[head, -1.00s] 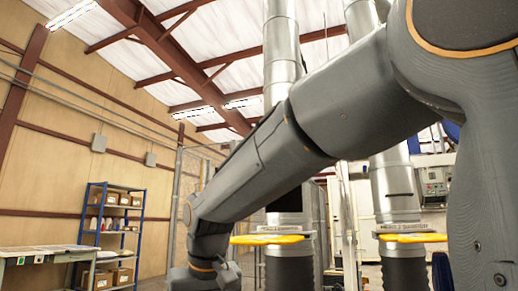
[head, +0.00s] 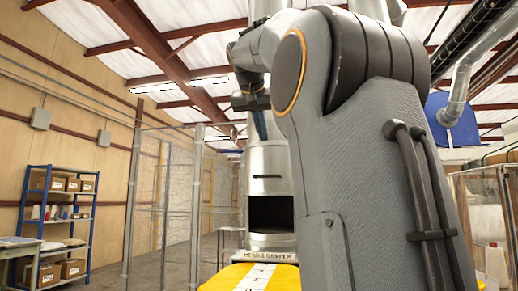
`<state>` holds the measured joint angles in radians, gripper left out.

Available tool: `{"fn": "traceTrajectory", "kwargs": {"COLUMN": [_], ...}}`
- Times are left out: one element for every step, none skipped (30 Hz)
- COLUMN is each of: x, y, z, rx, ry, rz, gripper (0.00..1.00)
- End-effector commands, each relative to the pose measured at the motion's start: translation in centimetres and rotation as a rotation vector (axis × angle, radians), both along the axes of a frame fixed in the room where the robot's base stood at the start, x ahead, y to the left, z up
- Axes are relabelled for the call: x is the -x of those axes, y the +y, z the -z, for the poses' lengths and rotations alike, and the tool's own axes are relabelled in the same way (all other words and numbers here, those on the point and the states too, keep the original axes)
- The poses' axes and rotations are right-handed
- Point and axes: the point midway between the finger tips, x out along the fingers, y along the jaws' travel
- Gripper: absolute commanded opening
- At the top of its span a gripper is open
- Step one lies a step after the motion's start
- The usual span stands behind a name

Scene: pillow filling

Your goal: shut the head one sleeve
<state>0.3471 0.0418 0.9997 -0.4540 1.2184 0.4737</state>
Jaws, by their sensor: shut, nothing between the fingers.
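The head one duct is a silver upright pipe, partly hidden behind my arm. A silver sleeve-like section (head: 268,160) with a short dark slot sits above a dark rectangular opening (head: 270,213) in the pipe. The opening shows uncovered. A label plate reading "HEAD 1 DAMPER" (head: 268,256) is below it. My gripper (head: 259,126) is small in view, pointing down with its fingers shut and empty. It overlaps the upper pipe in the picture; I cannot tell whether it touches it.
A yellow plate with a white marked strip (head: 250,279) is at the bottom. Wire-mesh fencing (head: 175,190) stands left of the pipe. A blue shelf (head: 60,215) with boxes and a table (head: 20,250) are at far left. Clear-sided bins stand at right.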

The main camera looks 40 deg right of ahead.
Motion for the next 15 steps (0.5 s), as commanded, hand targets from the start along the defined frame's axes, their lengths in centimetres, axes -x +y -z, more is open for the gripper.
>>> {"fn": "traceTrajectory", "kwargs": {"x": [-0.3, -0.5, -0.9, -1.2, -1.5, -1.9, -2.2, -2.5, -3.0, -3.3, -3.6, -4.0, -4.3, -4.6, -5.1], "y": [-0.4, -0.7, -1.0, -1.4, -1.7, -2.3, -2.7, -3.0, -3.5, -3.9, -4.3, -4.8, -5.2, -5.5, -6.0], "z": [0.4, 0.7, 1.0, 1.4, 1.7, 2.1, 2.5, 2.8, 3.2, 3.5, 3.9, 4.3, 4.6, 5.0, 5.4], "rx": [-0.001, -0.002, -0.001, -0.002, -0.002, -0.001, -0.002, -0.002, -0.002, -0.001, -0.002, -0.003, -0.002, -0.002, -0.002], "ry": [0.003, 0.004, 0.005, 0.005, 0.007, 0.006, 0.006, 0.005, 0.007, 0.006, 0.007, 0.006, 0.005, 0.007, 0.006], "rz": [0.001, 0.001, 0.001, 0.001, 0.0, 0.0, 0.001, 0.001, 0.0, 0.0, 0.0, 0.001, 0.001, 0.0, -0.001], "gripper": [0.0, 0.0, 0.0, 0.0, 0.0, 0.0, 0.0, 0.0, 0.0, 0.0, 0.0, 0.0, 0.0, 0.0, 0.0]}}
